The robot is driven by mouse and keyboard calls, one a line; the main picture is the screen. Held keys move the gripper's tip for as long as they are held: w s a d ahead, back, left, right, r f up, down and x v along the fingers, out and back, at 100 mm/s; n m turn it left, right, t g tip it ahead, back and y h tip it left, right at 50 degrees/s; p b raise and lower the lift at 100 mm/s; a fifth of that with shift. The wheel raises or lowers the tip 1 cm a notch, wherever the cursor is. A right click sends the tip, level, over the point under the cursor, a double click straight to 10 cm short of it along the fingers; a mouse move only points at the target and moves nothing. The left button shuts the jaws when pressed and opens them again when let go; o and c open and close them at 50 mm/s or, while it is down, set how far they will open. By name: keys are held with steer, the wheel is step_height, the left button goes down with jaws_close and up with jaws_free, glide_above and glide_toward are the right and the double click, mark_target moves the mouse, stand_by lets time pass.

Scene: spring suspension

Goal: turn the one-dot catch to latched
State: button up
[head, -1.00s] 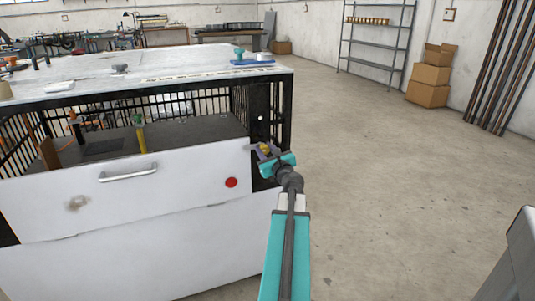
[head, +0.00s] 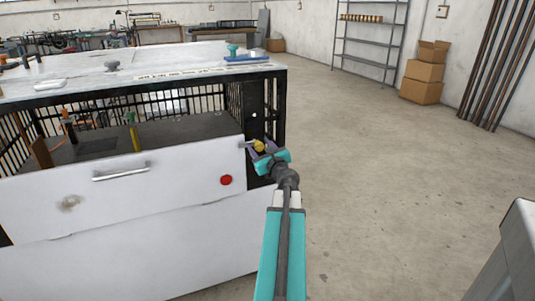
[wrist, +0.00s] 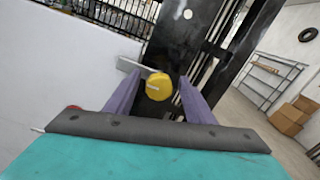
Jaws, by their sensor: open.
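The one-dot catch has a round yellow knob (head: 259,146) on the black corner post of the cabinet, below a single white dot (head: 254,115). In the wrist view the knob (wrist: 159,87) shows a pale line on its face. A grey metal bar (wrist: 135,66) reaches from behind the knob to the left, its end overlapping the white panel's edge. My gripper (wrist: 160,78) is open, with one purple finger on each side of the knob. Gaps show beside the knob; whether either finger touches it I cannot tell. My gripper (head: 263,151) also shows at the post in the head view.
The white front panel (head: 120,200) has a handle (head: 121,172) and a red disc (head: 226,180). Tools lie on the cabinet top (head: 140,75). Open floor (head: 390,170) extends to the right, with boxes (head: 423,75) and shelving farther back.

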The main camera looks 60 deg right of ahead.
mark_target(260, 146)
steer(key=shift+v, duration=2.8)
steer(key=shift+r+p, duration=0.1)
steer(key=shift+p, duration=0.85)
steer(key=p+v, duration=0.5)
steer(key=p, duration=1.3)
steer(key=shift+p, duration=0.35)
steer(key=shift+p+v, duration=1.3)
steer(key=shift+v, duration=0.25)
